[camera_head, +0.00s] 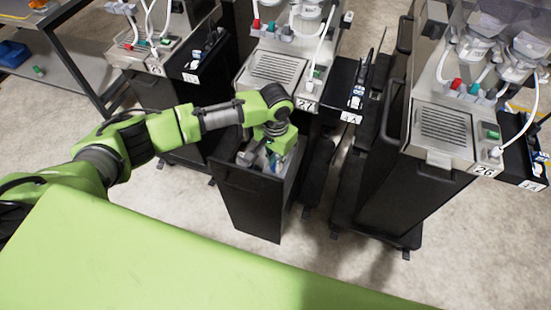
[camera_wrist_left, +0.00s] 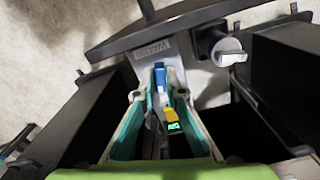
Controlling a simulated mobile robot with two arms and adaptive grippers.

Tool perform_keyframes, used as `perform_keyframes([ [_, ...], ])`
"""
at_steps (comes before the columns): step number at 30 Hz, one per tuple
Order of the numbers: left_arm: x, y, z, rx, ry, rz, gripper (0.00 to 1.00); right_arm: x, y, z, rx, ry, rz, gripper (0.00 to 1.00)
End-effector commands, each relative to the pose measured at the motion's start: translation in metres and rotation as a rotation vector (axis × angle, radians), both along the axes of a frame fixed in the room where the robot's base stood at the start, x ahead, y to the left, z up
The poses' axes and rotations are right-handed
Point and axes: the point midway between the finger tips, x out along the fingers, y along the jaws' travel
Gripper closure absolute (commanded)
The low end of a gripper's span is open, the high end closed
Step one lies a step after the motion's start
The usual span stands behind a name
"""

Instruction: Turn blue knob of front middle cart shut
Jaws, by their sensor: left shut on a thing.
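The front middle cart (camera_head: 272,70) carries the label 27, and its black bin (camera_head: 250,195) is open at the top below the metal grille. My left gripper (camera_head: 264,160) points down into the top of this bin. In the left wrist view my left gripper (camera_wrist_left: 160,90) has its teal-edged fingers on either side of a small blue knob (camera_wrist_left: 159,73), and it is shut on it. A yellow piece (camera_wrist_left: 169,114) and a lit green piece show nearer the palm. In the head view the gripper and arm hide the knob. My right gripper is not in view.
Cart 26 (camera_head: 444,122) stands at the right and another dispenser cart (camera_head: 150,45) at the back left. A dark shelf rack (camera_head: 75,70) stands at the far left. A white-capped cylinder (camera_wrist_left: 226,48) sits beside the knob. Open floor lies in front of the carts.

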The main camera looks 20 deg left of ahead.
Motion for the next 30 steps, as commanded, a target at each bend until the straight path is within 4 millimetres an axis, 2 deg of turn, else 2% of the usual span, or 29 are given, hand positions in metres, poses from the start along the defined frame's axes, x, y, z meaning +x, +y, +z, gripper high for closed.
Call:
perform_keyframes([
  [1,-0.001,-0.001,0.004,-0.001,0.001,-0.041,1.00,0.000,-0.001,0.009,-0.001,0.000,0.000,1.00],
  [3,-0.001,-0.001,0.004,-0.002,0.002,-0.108,1.00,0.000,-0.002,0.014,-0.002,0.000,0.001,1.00],
  [12,0.000,-0.001,0.003,-0.001,0.000,-0.393,1.00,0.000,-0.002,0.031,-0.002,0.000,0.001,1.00],
  [30,0.000,-0.001,0.001,-0.002,-0.001,-0.958,1.00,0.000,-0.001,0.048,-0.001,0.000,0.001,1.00],
])
